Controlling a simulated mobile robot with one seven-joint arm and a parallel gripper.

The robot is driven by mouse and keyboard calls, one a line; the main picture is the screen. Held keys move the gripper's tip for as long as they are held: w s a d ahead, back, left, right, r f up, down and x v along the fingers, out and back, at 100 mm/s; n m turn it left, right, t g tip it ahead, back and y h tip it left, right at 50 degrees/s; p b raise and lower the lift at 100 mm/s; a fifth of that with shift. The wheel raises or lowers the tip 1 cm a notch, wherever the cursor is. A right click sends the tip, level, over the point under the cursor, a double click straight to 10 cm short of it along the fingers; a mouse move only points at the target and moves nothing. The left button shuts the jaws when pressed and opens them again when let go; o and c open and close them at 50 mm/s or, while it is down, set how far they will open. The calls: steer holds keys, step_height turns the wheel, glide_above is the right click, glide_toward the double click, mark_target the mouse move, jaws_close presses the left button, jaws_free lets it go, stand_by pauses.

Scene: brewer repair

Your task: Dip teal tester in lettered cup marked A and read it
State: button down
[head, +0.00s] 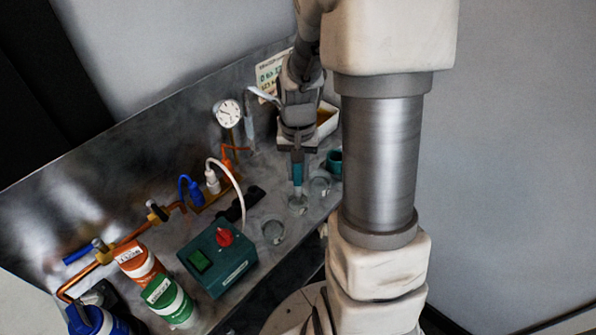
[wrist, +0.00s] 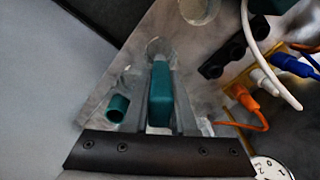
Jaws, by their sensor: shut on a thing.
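My gripper (head: 297,156) is shut on the teal tester (head: 297,173), which hangs upright with its tip down. In the wrist view the tester (wrist: 160,95) lies between the two fingers. Its tip is right over or in a clear glass cup (head: 298,205); I cannot tell whether it is below the rim. That cup also shows beyond the fingertips in the wrist view (wrist: 158,47). A second clear cup (head: 320,187) stands to its right, and a third (head: 273,232) to its left and nearer. No letter is legible on any cup, and the tester's reading is not visible.
A hollow teal holder (head: 335,161) stands at the right. A teal box with a red knob (head: 223,238), white hose, pressure gauge (head: 228,113) and copper pipe with blue and orange fittings occupy the bench's left. Orange (head: 138,262) and green (head: 167,300) labelled containers stand nearer.

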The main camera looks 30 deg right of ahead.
steer(key=shift+r+p, duration=1.9)
steer(key=shift+r, duration=0.75)
steer(key=shift+r+g+p, duration=0.2)
steer(key=shift+g+p, duration=0.4)
steer(key=shift+p, duration=0.55)
steer(key=shift+g+p, duration=0.7)
steer(key=shift+p, duration=0.2)
steer(key=shift+f+g+p, duration=0.15)
steer(key=shift+g+p, duration=0.65)
steer(key=shift+g, duration=0.15)
steer(key=shift+f+g+p, duration=0.1)
steer(key=shift+g+p, duration=0.7)
steer(key=shift+g, duration=0.15)
